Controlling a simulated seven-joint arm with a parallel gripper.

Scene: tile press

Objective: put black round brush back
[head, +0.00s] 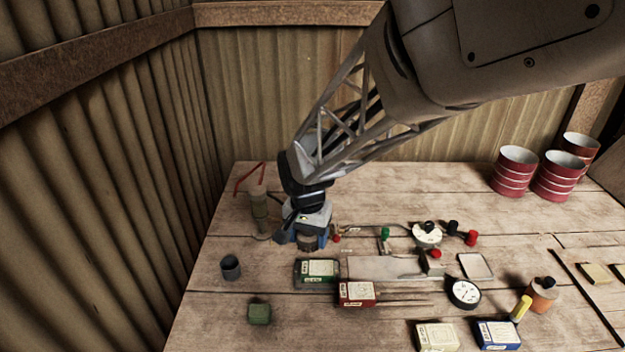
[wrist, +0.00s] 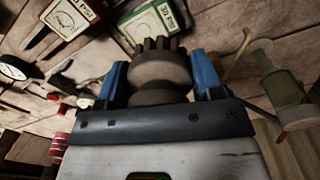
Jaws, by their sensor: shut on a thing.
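The round brush (wrist: 160,68) is dark, with a rounded handle and short stubby bristles. In the wrist view it sits between the two blue fingers of my gripper (wrist: 163,82), which is shut on it. In the head view my gripper (head: 309,232) is low over the left-middle of the table, and the brush shows as a dark brown round end (head: 308,243) under the blue fingers. I cannot tell whether the brush touches the table. A dark open cup (head: 231,267) stands to the left and nearer the front; it looks empty.
A green-banded cylinder (head: 259,208) stands close left of my gripper. A green-labelled box (head: 317,271) and a red box (head: 356,292) lie just in front. A green block (head: 260,313) lies front left. Red drums (head: 515,172) stand back right. Bare wood surrounds the cup.

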